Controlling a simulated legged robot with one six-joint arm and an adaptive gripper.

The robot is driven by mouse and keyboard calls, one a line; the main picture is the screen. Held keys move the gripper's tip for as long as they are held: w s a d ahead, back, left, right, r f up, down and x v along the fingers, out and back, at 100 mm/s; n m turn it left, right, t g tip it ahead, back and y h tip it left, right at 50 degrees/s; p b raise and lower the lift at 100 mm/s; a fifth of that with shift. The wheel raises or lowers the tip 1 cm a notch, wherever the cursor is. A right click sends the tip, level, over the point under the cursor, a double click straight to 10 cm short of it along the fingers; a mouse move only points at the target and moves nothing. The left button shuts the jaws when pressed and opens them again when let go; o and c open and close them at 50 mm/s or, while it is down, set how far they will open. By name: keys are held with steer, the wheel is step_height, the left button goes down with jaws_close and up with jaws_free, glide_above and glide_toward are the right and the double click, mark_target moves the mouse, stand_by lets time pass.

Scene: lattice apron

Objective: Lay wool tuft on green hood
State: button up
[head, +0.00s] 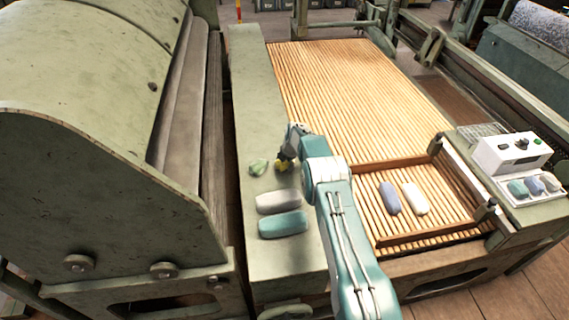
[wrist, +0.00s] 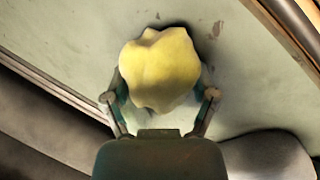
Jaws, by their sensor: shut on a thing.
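A lumpy yellow wool tuft (wrist: 160,70) sits between the two fingers of my gripper (wrist: 160,97) in the wrist view; the fingers are closed on its sides. In the head view my gripper (head: 284,158) is over the flat green ledge (head: 250,90), with the yellow tuft (head: 281,166) small and partly hidden below it. I cannot tell whether the tuft touches the ledge. The green hood (head: 75,60) is the large curved, scuffed cover at the left in the head view, apart from my gripper; nothing lies on its visible top.
Dark rollers (head: 185,90) stand between hood and ledge. The slatted lattice (head: 350,90) holds a wooden frame (head: 395,160) around two blocks. A white box (head: 510,152) stands right.

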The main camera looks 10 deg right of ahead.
steer(key=o, duration=0.8)
